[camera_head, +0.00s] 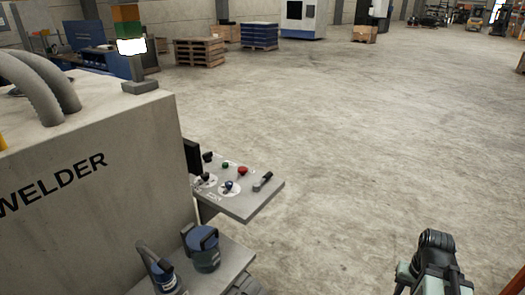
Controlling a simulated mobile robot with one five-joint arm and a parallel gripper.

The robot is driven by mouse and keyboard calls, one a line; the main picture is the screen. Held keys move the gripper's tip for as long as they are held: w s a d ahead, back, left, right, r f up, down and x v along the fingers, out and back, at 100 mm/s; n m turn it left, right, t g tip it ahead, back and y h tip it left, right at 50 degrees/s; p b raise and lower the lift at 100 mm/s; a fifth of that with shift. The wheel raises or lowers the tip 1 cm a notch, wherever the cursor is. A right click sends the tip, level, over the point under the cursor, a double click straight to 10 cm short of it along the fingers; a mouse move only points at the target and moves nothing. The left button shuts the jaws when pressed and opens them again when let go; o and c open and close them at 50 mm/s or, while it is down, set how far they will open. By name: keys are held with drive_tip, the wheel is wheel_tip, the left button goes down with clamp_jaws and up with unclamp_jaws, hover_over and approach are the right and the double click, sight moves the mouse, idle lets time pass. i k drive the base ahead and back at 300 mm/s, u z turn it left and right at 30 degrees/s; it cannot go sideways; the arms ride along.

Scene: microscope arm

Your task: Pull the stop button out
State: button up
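The stop button appears to be the red round-topped button (243,170) on the sloping grey control panel (247,209) at the side of the welder. Whether it is pressed in or out is too small to tell. Part of my arm, dark and pale green, shows at the bottom right, well apart from the panel. I see no gripper fingers.
The big grey welder cabinet (80,200) fills the left. A green button (225,165), dark knobs and a lever (263,181) share the panel. Blue-black items (203,248) stand on a lower ledge. The concrete floor (370,130) right of the panel is clear.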

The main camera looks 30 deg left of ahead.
sight(242, 170)
drive_tip(key=i, duration=0.65)
drive_tip(key=u, duration=1.5)
